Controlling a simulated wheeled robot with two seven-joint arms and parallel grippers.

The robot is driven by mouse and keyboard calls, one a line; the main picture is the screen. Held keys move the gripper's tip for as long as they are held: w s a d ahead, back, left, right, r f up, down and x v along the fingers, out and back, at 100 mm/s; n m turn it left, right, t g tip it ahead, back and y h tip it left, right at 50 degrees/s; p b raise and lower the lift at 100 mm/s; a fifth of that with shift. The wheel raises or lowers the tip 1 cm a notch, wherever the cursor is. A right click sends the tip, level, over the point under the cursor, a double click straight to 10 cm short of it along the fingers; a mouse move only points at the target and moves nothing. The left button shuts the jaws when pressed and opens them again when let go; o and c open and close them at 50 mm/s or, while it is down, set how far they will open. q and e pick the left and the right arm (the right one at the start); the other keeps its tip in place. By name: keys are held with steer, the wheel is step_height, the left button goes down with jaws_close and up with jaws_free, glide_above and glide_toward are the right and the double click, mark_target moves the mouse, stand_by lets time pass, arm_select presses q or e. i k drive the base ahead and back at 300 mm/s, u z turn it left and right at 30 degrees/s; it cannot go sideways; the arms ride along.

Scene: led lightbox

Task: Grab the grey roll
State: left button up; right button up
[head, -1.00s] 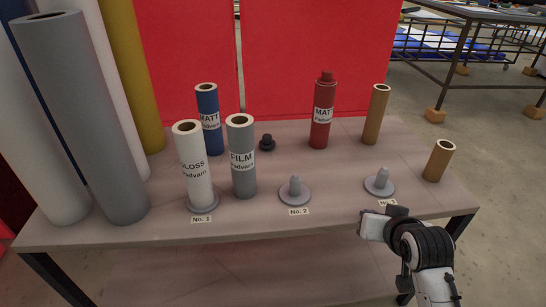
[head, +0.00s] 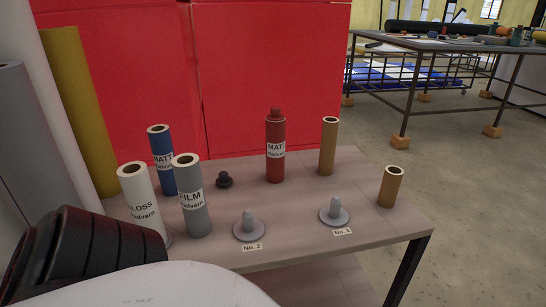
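A short grey roll (head: 193,205) with a white FILM label stands upright on the table. It is just right of a white GLOSS roll (head: 142,205) and in front of a blue MATT roll (head: 161,165). A large, tall grey roll (head: 32,150) leans at the far left, cut off by the picture edge. A black ribbed and white part of my arm fills the lower left and hides the table's front left. No gripper fingers show in the head view now. Nothing is seen touching the short grey roll.
Two grey pegged bases, No. 2 (head: 249,228) and No. 3 (head: 334,212), are empty. A red MATT bottle-shaped roll (head: 275,150), two brown tubes (head: 328,147) (head: 390,187) and a black knob (head: 224,180) stand on the table (head: 295,205). Red panels rise behind it.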

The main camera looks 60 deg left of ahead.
mark_target(186, 166)
steer(key=z, duration=0.2)
steer(key=k, duration=1.7)
steer(key=u, duration=2.05)
steer(key=i, duration=0.45)
steer(key=z, duration=0.05)
